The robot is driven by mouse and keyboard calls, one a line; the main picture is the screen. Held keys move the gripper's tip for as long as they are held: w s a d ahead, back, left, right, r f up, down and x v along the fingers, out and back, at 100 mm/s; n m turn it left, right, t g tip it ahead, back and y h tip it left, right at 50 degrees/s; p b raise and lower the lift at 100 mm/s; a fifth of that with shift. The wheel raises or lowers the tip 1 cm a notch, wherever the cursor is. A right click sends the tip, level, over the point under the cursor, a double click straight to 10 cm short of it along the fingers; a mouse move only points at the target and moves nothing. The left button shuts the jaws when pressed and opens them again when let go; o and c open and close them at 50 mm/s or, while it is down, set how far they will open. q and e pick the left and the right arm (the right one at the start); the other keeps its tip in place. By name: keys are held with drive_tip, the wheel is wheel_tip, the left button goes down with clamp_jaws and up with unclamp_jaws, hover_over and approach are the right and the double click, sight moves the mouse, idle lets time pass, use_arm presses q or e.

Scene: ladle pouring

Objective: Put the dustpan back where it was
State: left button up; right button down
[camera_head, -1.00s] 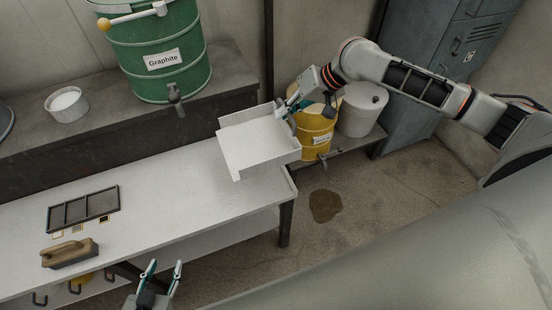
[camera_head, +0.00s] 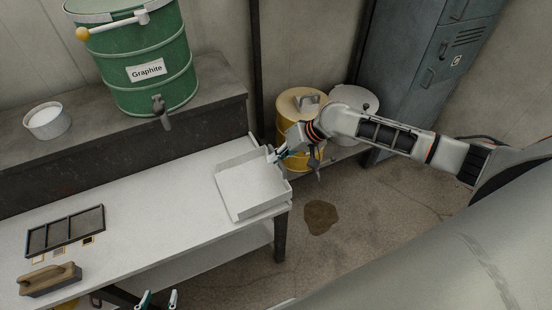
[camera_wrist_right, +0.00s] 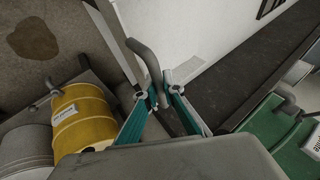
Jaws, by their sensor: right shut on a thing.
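The white dustpan (camera_head: 250,187) is at the right end of the white table, level and on or just above the top; I cannot tell which. My right gripper (camera_head: 276,155) is at its back right corner. In the right wrist view, that gripper (camera_wrist_right: 158,93) is shut on the dustpan's grey handle (camera_wrist_right: 148,62). My left gripper (camera_head: 159,298) is at the bottom edge of the head view, its two fingertips apart and empty, the rest cut off.
The white table (camera_head: 150,215) carries a dark framed tray (camera_head: 65,231) and a wooden-handled brush (camera_head: 50,280) at left. A green Graphite drum (camera_head: 140,80) and a white bowl (camera_head: 47,120) stand on the shelf behind. Yellow (camera_head: 290,105) and grey drums stand beyond the table's right end.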

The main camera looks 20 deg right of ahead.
drive_tip(key=shift+f, duration=0.45)
drive_tip(key=c, duration=2.2)
unclamp_jaws()
drive_tip(key=shift+o, duration=0.2)
drive_tip(key=shift+r, duration=0.2)
drive_tip(key=p+v, duration=0.2)
drive_tip(key=v, duration=1)
drive_tip(key=shift+r, duration=0.15)
